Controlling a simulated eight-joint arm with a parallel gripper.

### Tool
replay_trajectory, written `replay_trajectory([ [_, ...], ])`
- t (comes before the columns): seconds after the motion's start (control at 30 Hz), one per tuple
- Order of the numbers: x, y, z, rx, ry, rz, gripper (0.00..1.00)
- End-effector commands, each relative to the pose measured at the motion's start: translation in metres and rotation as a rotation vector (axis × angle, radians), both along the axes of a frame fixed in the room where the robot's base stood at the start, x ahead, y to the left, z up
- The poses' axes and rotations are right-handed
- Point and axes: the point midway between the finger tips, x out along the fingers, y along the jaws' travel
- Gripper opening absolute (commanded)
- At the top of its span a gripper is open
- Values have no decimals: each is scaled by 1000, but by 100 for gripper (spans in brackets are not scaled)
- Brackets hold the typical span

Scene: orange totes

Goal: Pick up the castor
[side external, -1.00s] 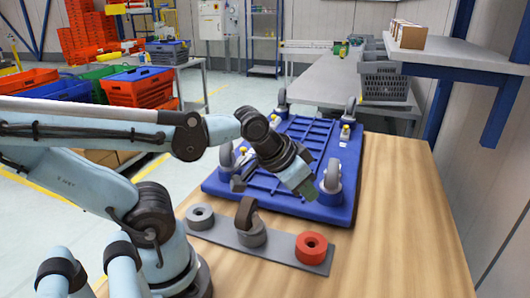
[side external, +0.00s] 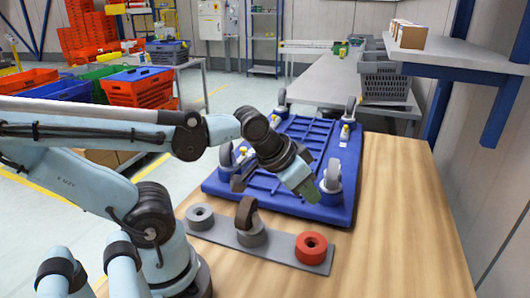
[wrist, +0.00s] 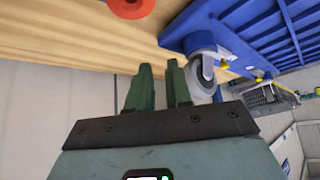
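A blue dolly (side external: 340,212) lies upside down on the wooden table with a castor at each corner. The near-right castor (side external: 333,176), with a grey wheel, stands beside my gripper (side external: 312,192); it also shows in the wrist view (wrist: 201,68), just right of the fingers. Another castor (side external: 247,215), with a dark wheel, stands in the middle of a grey plate in front of the dolly. My gripper's green fingers (wrist: 160,88) are apart with nothing between them. The gripper is above the dolly's near edge, tilted down and to the right.
The grey plate (side external: 275,250) also bears a grey ring (side external: 200,217) at its left and a red ring (side external: 311,248) at its right. The wooden table (side external: 405,225) is clear on the right. A shelf with boxes (side external: 411,35) overhangs at the back right.

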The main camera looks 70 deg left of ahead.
Motion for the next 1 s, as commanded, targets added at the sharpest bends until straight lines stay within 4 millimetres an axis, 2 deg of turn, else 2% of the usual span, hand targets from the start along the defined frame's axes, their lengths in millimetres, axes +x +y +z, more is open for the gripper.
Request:
replay_trajectory([
  [0.03, 0, 0, 0, 0, 0, 0, 28],
  [0.3, 0, 0, 0, 0, 0, 0, 68],
  [0.57, 0, 1, 0, -2, 3, 4, 68],
  [0.67, -6, 9, 1, -23, 54, 65, 68],
  [0.77, -22, 27, 5, -76, 175, 213, 68],
  [0.9, -56, 49, 17, -162, 378, 474, 68],
  [1.0, -78, 58, 28, -208, 491, 626, 68],
])
